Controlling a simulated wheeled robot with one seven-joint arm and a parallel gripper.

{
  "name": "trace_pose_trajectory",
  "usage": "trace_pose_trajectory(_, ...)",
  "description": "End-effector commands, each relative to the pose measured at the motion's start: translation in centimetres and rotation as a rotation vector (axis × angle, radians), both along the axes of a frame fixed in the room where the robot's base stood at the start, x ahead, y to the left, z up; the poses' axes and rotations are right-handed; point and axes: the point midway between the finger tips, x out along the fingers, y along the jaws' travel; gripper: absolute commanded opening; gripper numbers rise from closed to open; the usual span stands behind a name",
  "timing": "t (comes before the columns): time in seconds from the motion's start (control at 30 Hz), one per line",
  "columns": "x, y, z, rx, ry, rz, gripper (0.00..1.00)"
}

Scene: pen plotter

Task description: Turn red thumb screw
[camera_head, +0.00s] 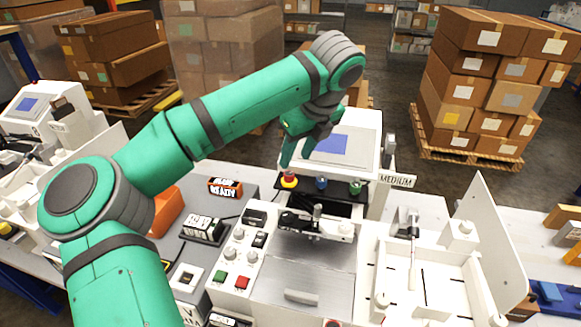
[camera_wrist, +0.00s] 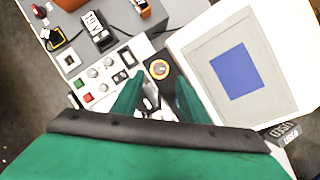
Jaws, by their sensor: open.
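The red thumb screw (camera_head: 289,180) is a small knob with red and yellow on it, at the left end of a dark strip on the white plotter machine. My gripper (camera_head: 288,162) hangs just above it, pointing down. In the wrist view a round knob with an orange-yellow ring (camera_wrist: 158,69) shows just past and between my fingertips (camera_wrist: 159,82). The two green fingers are spread apart with nothing held. I cannot tell whether a fingertip touches the knob. Blue (camera_head: 321,183) and green (camera_head: 356,187) thumb screws sit to its right on the strip.
A white panel with a blue square (camera_head: 327,145) stands behind the strip, with a "MEDIUM" sign (camera_head: 397,180) to the right. A pen carriage (camera_head: 318,222) lies in front. A control panel with green and red buttons (camera_head: 242,283) is front left. Boxes stand behind.

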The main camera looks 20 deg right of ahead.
Motion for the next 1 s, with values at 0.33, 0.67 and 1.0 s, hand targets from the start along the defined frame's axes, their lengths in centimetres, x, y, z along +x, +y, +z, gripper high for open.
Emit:
trace_pose_trajectory(0.33, 2.0, 0.4, -5.2, -0.001, 0.002, -0.002, 0.4)
trace_pose_trajectory(0.67, 2.5, 0.5, -6.4, 0.0, -0.001, -0.004, 0.4)
trace_pose_trajectory(1.0, 2.5, 0.5, -6.4, 0.0, 0.0, -0.004, 0.0)
